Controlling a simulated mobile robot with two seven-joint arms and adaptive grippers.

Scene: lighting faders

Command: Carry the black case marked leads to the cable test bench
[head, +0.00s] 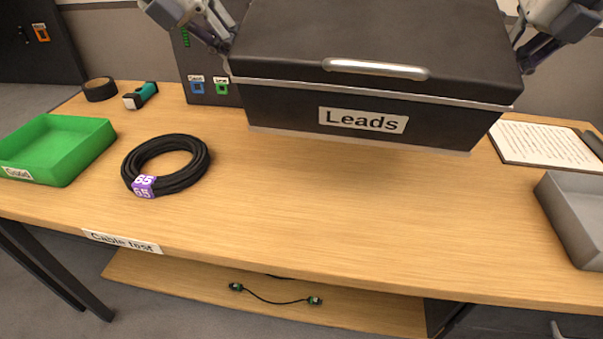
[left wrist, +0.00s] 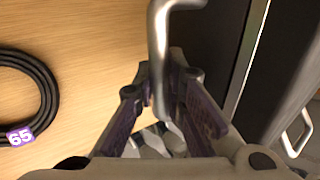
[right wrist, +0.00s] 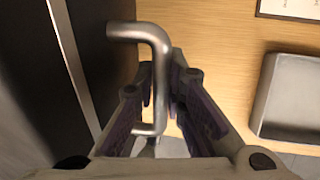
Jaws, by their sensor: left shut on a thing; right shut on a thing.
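The black case marked Leads (head: 290,118) hangs above the table in the head view, its label facing me and its lid shut. My left gripper (head: 222,45) is at the case's left end. In the left wrist view my left gripper (left wrist: 165,110) is shut on a metal side handle (left wrist: 158,45). My right gripper (head: 528,55) is at the right end. In the right wrist view my right gripper (right wrist: 160,105) is shut on the other metal handle (right wrist: 150,35). The cable test bench (head: 300,220) lies below the case, with a Cable test label (head: 122,241) on its front edge.
A black cable coil (head: 166,166) tagged 65 lies left of the case. A green tray (head: 55,148) stands at far left, a grey tray (head: 575,215) at far right. A paper sheet (head: 545,145) lies at the right. The middle front of the bench is clear.

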